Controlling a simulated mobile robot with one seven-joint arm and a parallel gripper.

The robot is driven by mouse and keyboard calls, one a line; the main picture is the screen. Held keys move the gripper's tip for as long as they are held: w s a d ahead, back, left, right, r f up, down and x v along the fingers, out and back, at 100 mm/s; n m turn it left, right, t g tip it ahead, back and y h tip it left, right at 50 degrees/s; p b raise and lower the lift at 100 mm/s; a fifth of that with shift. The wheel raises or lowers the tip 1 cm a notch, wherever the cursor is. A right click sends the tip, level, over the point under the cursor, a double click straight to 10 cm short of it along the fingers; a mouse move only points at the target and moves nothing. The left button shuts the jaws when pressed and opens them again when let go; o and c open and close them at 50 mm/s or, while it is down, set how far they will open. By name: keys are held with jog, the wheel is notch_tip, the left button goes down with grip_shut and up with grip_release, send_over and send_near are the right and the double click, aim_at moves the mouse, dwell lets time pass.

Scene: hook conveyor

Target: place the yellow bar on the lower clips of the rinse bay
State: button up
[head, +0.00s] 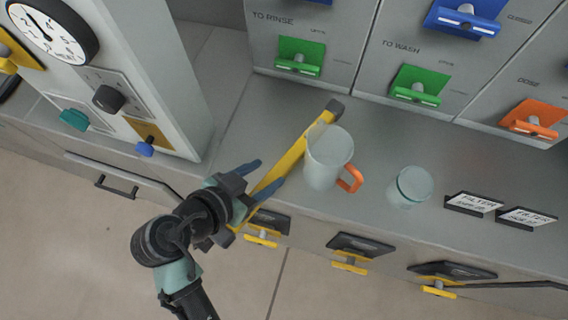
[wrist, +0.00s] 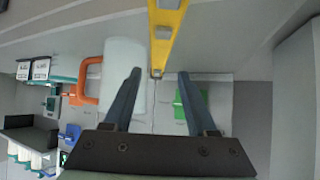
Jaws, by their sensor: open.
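The yellow bar (head: 290,160) has a dark end cap and lies slanted across the grey counter (head: 235,135) beside a white mug. My gripper (head: 270,173) is open over the near part of the bar, with one finger on each side. In the wrist view the bar (wrist: 165,35) runs from the top edge to between the open fingertips; contact cannot be told. A panel marked TO RINSE carries a green clip (head: 299,56), which is empty. I cannot read which clips are the lower ones.
The white mug (head: 328,158) with an orange handle stands close against the bar's right side. A glass jar (head: 410,187) and two label cards (head: 473,203) are farther right. Yellow clips (head: 350,261) line the counter front. A pillar with a clock (head: 52,32) stands left.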

aim_at(282, 166)
jog(key=x, duration=0.6)
jog(key=shift+d+f, duration=0.1)
jog(key=shift+f, duration=0.3)
grip_shut()
jog(key=shift+r, duration=0.15)
